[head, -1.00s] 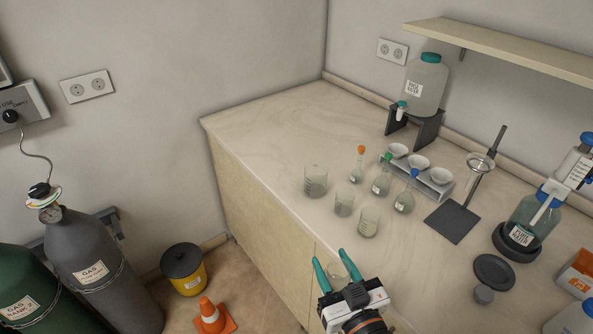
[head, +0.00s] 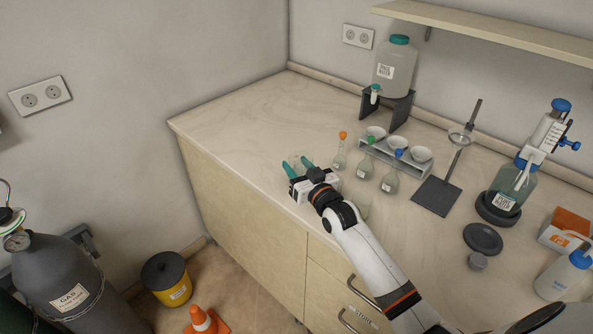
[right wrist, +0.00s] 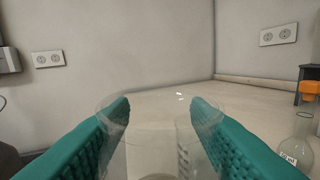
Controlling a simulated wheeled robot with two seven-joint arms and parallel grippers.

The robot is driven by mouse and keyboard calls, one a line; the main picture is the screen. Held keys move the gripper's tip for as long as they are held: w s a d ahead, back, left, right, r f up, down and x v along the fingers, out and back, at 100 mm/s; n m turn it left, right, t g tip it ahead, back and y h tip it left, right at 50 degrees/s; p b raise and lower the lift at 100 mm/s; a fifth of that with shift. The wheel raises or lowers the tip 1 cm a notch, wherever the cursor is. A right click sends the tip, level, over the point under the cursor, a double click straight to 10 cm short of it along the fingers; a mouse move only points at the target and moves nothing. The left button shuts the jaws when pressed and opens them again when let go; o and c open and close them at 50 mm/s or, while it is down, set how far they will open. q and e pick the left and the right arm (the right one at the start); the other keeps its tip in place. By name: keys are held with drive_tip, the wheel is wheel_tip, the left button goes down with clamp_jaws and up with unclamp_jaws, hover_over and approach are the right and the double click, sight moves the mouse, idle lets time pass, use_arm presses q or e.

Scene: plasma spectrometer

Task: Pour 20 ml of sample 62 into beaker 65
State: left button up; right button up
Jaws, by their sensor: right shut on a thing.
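My right gripper (head: 297,165) is over the left part of the counter, its teal fingers pointing away. In the right wrist view its fingers (right wrist: 160,112) are shut on a clear glass beaker (right wrist: 155,145), with graduation marks visible on glass there. Three stoppered flasks stand right of the gripper: orange-stoppered (head: 339,161), green-stoppered (head: 365,172) and blue-stoppered (head: 391,184). The orange one also shows in the right wrist view (right wrist: 298,147). Another glass beaker (head: 363,209) shows partly beside my forearm. Other beakers are hidden. Sample and beaker numbers are too small to read. My left gripper is out of view.
A rack with white bowls (head: 421,155) stands behind the flasks. A tank on a stand (head: 396,68), a dark stand base (head: 436,197), a dispenser bottle (head: 514,184) and a wash bottle (head: 561,275) are on the counter (head: 235,115). Its back left is clear.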

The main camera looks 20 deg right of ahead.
drive_tip(key=shift+s+d+f+m+b, duration=0.1)
drive_tip(key=shift+d+f+m+b, duration=0.25)
drive_tip(key=shift+m, duration=0.25)
drive_tip(key=m+b, duration=0.1)
drive_tip(key=m, duration=0.1)
drive_tip(key=d+m+b, duration=0.1)
drive_tip(key=m, duration=0.1)
drive_tip(key=shift+d+f+t+h+b, duration=0.1)
drive_tip(key=shift+d+t+h+b, duration=0.1)
drive_tip(key=shift+t+h+b, duration=0.15)
drive_tip(key=d+m, duration=0.1)
drive_tip(key=m, duration=0.2)
drive_tip(key=d+m+b, duration=0.1)
drive_tip(key=m, duration=0.2)
drive_tip(key=d+m+h, duration=0.1)
drive_tip(key=d+m, duration=0.1)
drive_tip(key=shift+s+d+f+m+t, duration=0.1)
drive_tip(key=shift+f+m+t, duration=0.15)
drive_tip(key=shift+f+m, duration=0.15)
drive_tip(key=shift+r, duration=0.1)
drive_tip(key=shift+d+r+m, duration=0.15)
drive_tip(key=shift+m, duration=0.35)
